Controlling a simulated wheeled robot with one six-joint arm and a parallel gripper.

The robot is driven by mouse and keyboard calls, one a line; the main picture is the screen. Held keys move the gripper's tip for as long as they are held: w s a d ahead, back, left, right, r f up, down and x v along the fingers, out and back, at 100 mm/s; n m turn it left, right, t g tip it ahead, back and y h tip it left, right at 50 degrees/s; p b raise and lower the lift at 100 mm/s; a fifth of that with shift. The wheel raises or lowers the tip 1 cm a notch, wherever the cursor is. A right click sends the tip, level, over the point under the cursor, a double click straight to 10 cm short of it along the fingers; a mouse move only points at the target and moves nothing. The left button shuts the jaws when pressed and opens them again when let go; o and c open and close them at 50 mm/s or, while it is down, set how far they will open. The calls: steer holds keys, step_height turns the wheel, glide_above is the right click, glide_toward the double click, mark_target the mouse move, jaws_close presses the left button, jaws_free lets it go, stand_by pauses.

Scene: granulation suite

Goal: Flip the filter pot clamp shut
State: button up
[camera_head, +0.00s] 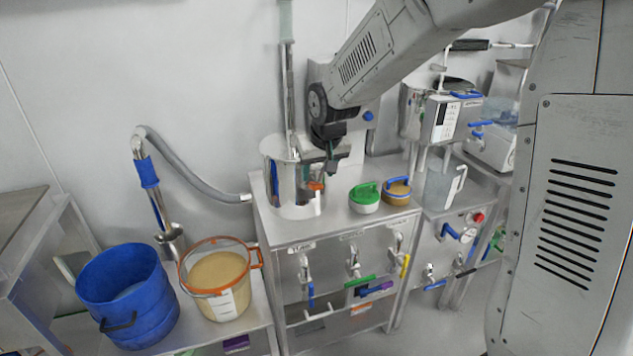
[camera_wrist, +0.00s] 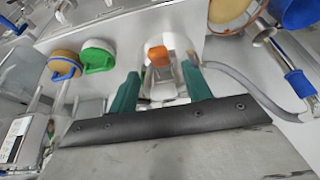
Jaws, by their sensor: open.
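The filter pot (camera_head: 283,182) is a shiny steel cylinder on the steel bench top. An orange clamp handle (camera_head: 316,186) sits on its right side, facing the room. In the wrist view the orange handle (camera_wrist: 158,56) appears between and beyond my two green fingertips, in front of the pale pot wall. My gripper (camera_head: 331,166) is open and empty, just above and right of the handle; it also shows in the wrist view (camera_wrist: 160,70). A gap seems to remain between fingers and handle. Whether the clamp is open or closed I cannot tell.
A green-lidded jar (camera_head: 364,198) and a blue-rimmed tan jar (camera_head: 397,191) stand right of the pot. Valves with coloured handles line the cabinet front (camera_head: 330,262). A blue bucket (camera_head: 127,295) and an orange-rimmed tub (camera_head: 218,280) stand lower left. A grey hose (camera_head: 190,176) runs behind.

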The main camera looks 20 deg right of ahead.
mark_target(316, 183)
steer(key=x, duration=0.5)
steer(key=shift+c, duration=0.3)
steer(key=shift+s, duration=0.1)
jaws_close()
